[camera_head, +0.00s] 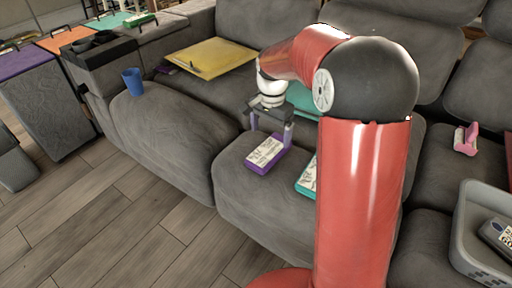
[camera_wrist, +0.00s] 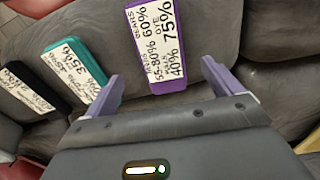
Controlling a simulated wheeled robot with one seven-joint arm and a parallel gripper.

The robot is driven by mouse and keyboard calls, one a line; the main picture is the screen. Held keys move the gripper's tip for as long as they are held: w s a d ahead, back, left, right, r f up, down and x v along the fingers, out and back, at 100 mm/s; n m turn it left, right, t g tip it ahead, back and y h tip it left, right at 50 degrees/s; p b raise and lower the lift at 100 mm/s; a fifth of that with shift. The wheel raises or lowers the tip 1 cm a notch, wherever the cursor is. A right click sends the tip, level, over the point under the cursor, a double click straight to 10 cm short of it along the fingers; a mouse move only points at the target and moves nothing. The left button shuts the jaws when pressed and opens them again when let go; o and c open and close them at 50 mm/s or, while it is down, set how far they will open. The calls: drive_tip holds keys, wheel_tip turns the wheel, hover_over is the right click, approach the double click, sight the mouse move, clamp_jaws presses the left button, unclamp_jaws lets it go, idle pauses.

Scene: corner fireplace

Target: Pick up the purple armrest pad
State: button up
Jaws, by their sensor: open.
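A purple pad with a white lettered label (camera_head: 268,153) lies on the grey sofa seat. Another purple flat surface (camera_head: 27,61) tops a grey block at the far left; I cannot tell which one the task names. My gripper (camera_head: 271,130) is open and empty, over the seat just behind the labelled purple pad. In the wrist view, the labelled pad (camera_wrist: 155,45) lies beyond the open fingertips of my gripper (camera_wrist: 160,78), roughly in line with the gap between them. The gripper is not touching it, as far as I can see.
A teal labelled pad (camera_wrist: 75,70) and a black labelled one (camera_wrist: 30,92) lie beside it. A blue cup (camera_head: 133,81) and yellow cushion (camera_head: 211,58) are on the left sofa. A grey basket (camera_head: 468,225) and pink item (camera_head: 466,139) are at right.

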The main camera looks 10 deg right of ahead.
sight(270, 149)
wheel_tip(270, 149, down, 8)
drive_tip(key=shift+w+r, duration=0.15)
drive_tip(key=shift+d, duration=0.1)
drive_tip(key=c, duration=1.1)
